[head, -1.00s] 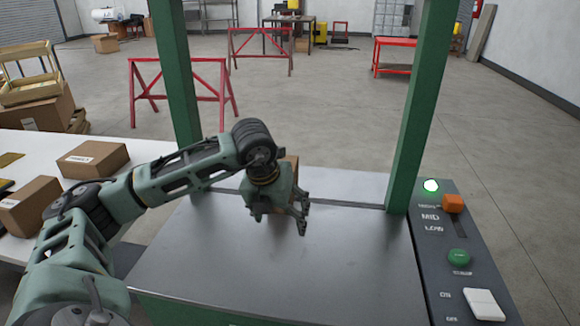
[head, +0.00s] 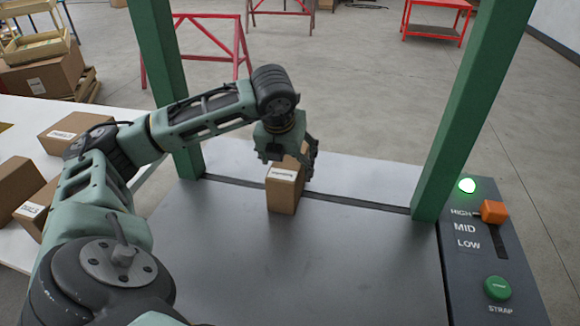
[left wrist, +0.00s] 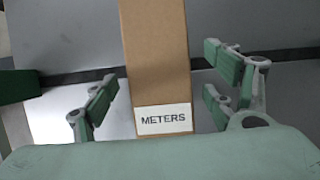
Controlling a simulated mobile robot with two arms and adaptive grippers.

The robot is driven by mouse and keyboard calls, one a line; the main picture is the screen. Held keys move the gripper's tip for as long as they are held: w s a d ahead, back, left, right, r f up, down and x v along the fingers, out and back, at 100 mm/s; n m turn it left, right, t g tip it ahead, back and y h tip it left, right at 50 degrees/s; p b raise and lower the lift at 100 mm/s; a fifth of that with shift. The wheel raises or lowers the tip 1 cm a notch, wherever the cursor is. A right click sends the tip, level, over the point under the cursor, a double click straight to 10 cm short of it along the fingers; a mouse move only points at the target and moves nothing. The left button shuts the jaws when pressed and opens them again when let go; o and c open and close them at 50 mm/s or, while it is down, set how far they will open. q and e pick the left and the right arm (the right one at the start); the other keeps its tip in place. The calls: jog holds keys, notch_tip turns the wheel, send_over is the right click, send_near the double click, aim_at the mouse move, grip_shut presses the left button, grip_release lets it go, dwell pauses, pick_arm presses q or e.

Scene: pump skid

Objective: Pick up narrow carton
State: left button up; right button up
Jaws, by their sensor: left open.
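The narrow carton (head: 283,193) is brown and stands upright on the grey metal machine top, with a white label near its top. In the left wrist view the carton (left wrist: 155,60) shows a label reading METERS. My left gripper (head: 300,165) is at the carton's upper part, behind and above it. In the left wrist view its open fingers (left wrist: 165,98) are on either side of the carton, with a gap on each side. The far part of the carton is hidden by the gripper in the head view. My right gripper is not in view.
Green posts (head: 470,115) rise at both sides of the machine top (head: 350,260). A control panel (head: 490,250) with an orange slider and green button is at right. Other cartons (head: 75,132) lie on the white table at left. The machine top's front is clear.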

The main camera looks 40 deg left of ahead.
pick_arm(q)
jog(key=b+x, duration=0.2)
jog(key=x, duration=0.3)
jog(key=shift+f, duration=0.45)
jog(key=shift+c, duration=1)
jog(key=c, duration=1.3)
jog(key=shift+w+a, duration=0.1)
jog(key=shift+c, duration=1.3)
jog(key=shift+r, duration=0.25)
